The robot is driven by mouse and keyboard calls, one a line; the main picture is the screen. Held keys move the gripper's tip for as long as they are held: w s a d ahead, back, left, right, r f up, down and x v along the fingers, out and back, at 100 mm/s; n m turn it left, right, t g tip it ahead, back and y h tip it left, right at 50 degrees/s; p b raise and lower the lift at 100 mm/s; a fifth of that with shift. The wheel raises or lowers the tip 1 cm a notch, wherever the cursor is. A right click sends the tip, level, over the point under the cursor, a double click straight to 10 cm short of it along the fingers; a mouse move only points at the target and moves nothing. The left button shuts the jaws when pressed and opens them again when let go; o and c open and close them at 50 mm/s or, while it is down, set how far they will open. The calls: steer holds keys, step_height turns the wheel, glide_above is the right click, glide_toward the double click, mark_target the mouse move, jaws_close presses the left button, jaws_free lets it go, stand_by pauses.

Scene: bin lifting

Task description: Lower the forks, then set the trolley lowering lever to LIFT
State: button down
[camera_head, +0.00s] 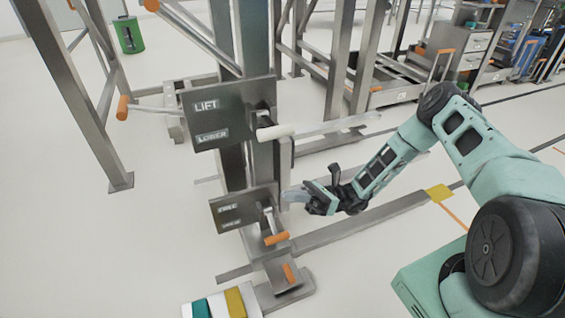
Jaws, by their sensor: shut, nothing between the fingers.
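The upper dark plate (232,112) on the trolley mast carries the labels LIFT above and LOWER below. Its lever has a pale handle (275,132) that sits about level with the LOWER label. A lower dark plate (243,208) has a label reading FREE and a second one too small to read. Its lever has an orange grip (277,238) that points down. A pale metal bar (335,126) reaches right from the mast; I cannot tell for sure whether it is a fork. My gripper (287,196) is shut and empty, right of the lower plate and below the pale handle, apart from both levers.
A long metal leg (350,225) runs along the floor to the right. An orange-tipped pedal (290,273) is at the trolley's foot. Colored blocks (222,304) lie at the bottom edge. Metal frames stand behind and left. Open floor lies at left.

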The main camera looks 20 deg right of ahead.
mark_target(286, 134)
steer(key=w+d+m+t+y+b, duration=0.2)
steer(key=w+d+m+t+y, duration=0.1)
steer(key=d+t, duration=0.3)
steer(key=w+a+r, duration=0.1)
steer(key=a+r, duration=0.2)
steer(key=r, duration=0.2)
steer(key=w+a+r+b, duration=0.1)
steer(key=a+r, duration=0.2)
steer(key=r, duration=0.3)
steer(key=shift+w+g, duration=0.2)
steer(key=shift+g, duration=0.2)
steer(key=shift+r, duration=0.1)
step_height(286, 134, up, 4)
steer(key=m+t+h+p, duration=0.1)
steer(key=m+t+p, duration=0.1)
steer(key=p, duration=0.3)
steer(key=m+t+h+p, duration=0.2)
steer(key=m+t+p, duration=0.1)
steer(key=m+p, duration=0.1)
steer(key=shift+s+m+p, duration=0.15)
steer(key=shift+m+p, duration=0.15)
steer(key=shift+p, duration=0.2)
steer(key=shift+r+m+t+h+p, duration=0.1)
steer(key=shift+m+t+h+p, duration=0.55)
steer(key=shift+m+p, duration=0.2)
